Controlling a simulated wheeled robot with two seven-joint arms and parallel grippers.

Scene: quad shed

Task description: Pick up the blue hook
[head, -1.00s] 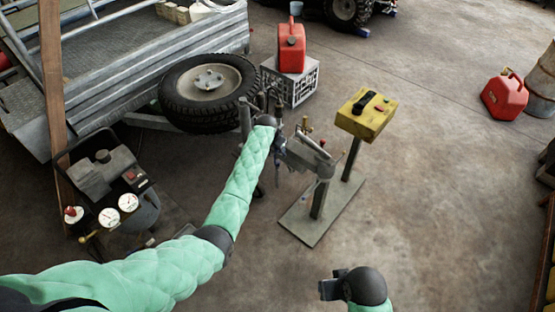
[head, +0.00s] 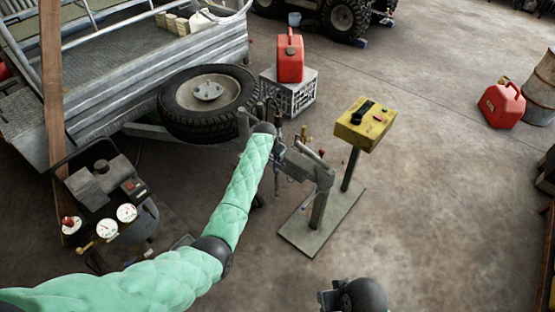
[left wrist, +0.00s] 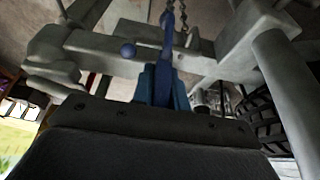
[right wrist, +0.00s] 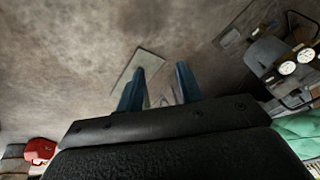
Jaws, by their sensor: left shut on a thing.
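The blue hook (left wrist: 166,65) hangs in the middle of the left wrist view, in front of a grey metal frame (left wrist: 110,45) with a chain (left wrist: 180,18) behind it. My left gripper (left wrist: 163,85) is shut on the hook's lower part, between its blue fingers. In the head view, my left gripper (head: 277,153) is at the trailer's coupling and mostly hidden by my own arm. The hook is too small and covered to make out there. My right gripper (right wrist: 160,82) is open and empty, its two fingers apart above the floor. It also shows at the bottom of the head view (head: 326,299).
A grey stand (head: 318,195) with a yellow control box (head: 365,122) is just right of my left gripper. A spare wheel (head: 180,105), a compressor (head: 110,205) and a red can (head: 290,58) on a crate (head: 296,95) are around it.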

